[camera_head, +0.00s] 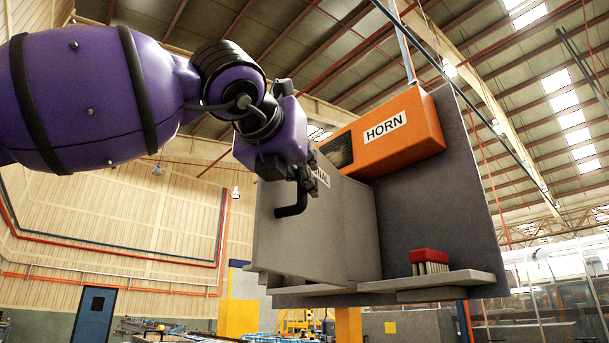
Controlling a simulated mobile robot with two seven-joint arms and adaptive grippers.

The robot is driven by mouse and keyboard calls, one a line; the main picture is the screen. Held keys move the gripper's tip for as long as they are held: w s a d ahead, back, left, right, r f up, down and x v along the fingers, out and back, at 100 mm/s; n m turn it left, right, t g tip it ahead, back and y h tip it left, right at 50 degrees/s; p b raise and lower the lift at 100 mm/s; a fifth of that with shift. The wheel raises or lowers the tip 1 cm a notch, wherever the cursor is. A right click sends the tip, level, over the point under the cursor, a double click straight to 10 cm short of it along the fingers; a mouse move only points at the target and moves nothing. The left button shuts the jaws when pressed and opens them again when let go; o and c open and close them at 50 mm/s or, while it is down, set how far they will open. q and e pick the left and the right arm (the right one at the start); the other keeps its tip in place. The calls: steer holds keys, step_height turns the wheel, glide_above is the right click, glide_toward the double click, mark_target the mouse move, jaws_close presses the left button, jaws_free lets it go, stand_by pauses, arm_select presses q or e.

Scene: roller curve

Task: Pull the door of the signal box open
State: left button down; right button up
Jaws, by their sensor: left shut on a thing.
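The signal box (345,245) is a grey box fixed to a dark grey board, with a white label partly hidden behind my left gripper. Its door (300,245) is the grey front panel with a black bent handle (292,208). My left gripper (308,183) is shut on the upper part of this handle; the handle's lower end shows below the fingers. The gripper and wrist cover the door's upper part, and I cannot tell whether the door stands ajar. My right gripper is not in view.
An orange horn box (390,135) is mounted just above the signal box. The air left of the box, below my arm, is clear.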

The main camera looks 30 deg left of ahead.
arm_select(q)
steer(key=c, duration=2.2)
jaws_free()
steer(key=shift+w+d+f, duration=0.1)
steer(key=shift+f, duration=0.25)
steer(key=o, duration=0.5)
steer(key=shift+s+r, duration=0.3)
steer(key=shift+s, duration=0.05)
steer(key=s, duration=0.4)
steer(key=s+d, duration=0.1)
steer(key=s, duration=0.7)
steer(key=shift+d, duration=0.25)
steer(key=shift+w, duration=0.1)
